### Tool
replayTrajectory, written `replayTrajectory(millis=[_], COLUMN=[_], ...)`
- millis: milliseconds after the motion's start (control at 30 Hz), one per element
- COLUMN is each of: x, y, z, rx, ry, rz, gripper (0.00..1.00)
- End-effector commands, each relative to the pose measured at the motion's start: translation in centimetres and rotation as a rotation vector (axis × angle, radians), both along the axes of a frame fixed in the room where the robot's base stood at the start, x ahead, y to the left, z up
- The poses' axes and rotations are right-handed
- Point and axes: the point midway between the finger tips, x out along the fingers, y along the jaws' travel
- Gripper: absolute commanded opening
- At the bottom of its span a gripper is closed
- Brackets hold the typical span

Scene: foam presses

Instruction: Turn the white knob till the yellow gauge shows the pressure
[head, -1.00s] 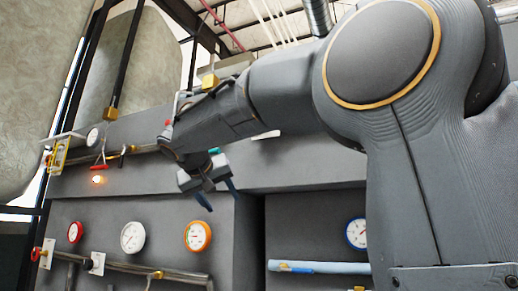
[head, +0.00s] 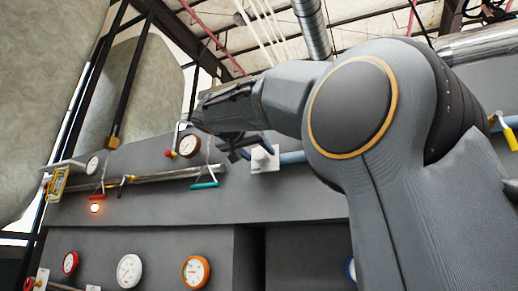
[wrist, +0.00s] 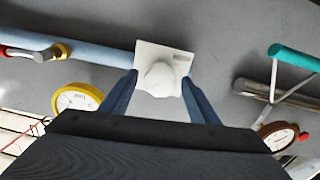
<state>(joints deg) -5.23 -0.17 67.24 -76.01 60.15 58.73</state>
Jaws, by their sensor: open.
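The white knob (wrist: 160,78) sits on a white square plate (wrist: 152,50) on a light blue pipe. My gripper (wrist: 158,82) is open in the wrist view, with one blue finger on each side of the knob. I cannot tell whether the fingers touch it. In the head view my gripper (head: 250,148) is at the knob (head: 264,157), at the plate's upper left. The yellow gauge (wrist: 77,98) shows at the lower left in the wrist view. Its face is partly cut off by my gripper, and its reading is too small to tell. I cannot see it in the head view.
A teal handle (head: 205,185) hangs on a steel pipe left of the knob, below a brown-rimmed gauge (head: 189,146). A red lever (wrist: 28,54) is on the blue pipe in the wrist view. White (head: 130,270) and orange (head: 196,271) gauges are lower down.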

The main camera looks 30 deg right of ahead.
Motion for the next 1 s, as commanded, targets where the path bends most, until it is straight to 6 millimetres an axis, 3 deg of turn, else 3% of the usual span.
replayTrajectory(millis=[367,633,1000], x=[0.53,0.51,0.55], y=[-0.61,-0.60,-0.60], z=[-0.09,-0.08,-0.30], rx=[0.001,0.001,0.034], ry=[0.001,0.001,-0.043], rz=[0.002,0.002,0.002], gripper=[0.55,0.14,0.14])
